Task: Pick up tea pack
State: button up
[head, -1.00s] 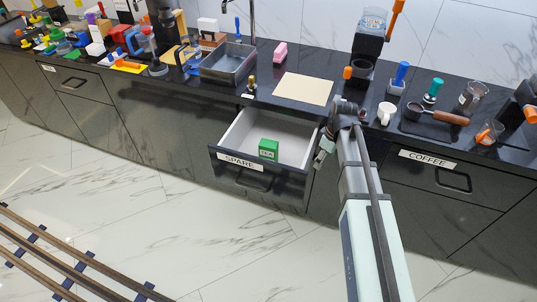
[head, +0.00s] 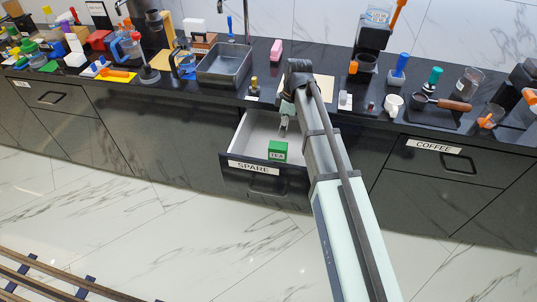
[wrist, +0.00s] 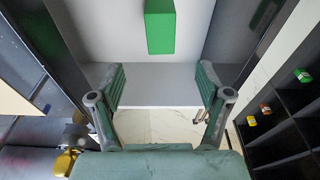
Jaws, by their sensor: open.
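The tea pack (head: 278,150) is a small green box with a white TEA label. It stands inside the open drawer marked SPARE (head: 232,146), near the drawer's front. In the wrist view the tea pack (wrist: 160,27) shows as a green block at the top, beyond the fingertips. My gripper (head: 284,124) is above the drawer, behind the tea pack in the head view. In the wrist view my gripper (wrist: 160,85) is open, with nothing between its fingers. My arm hides the right part of the drawer in the head view.
The black counter (head: 200,85) runs above the drawer, with a sink (head: 226,66) and a beige board behind my arm. The drawer marked COFFEE (head: 433,148) is shut at the right. White cup (head: 392,104) and several coffee tools stand on the counter.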

aim_at(277, 155)
jog(key=f+p, duration=0.1)
jog(key=f, duration=0.4)
jog(key=a+f+p, duration=0.1)
jog(key=f, duration=0.5)
jog(key=a+f+p, duration=0.1)
jog(key=f, duration=0.4)
jog(key=shift+f+p, duration=0.35)
jog(key=shift+f, duration=0.05)
jog(key=c, duration=1.2)
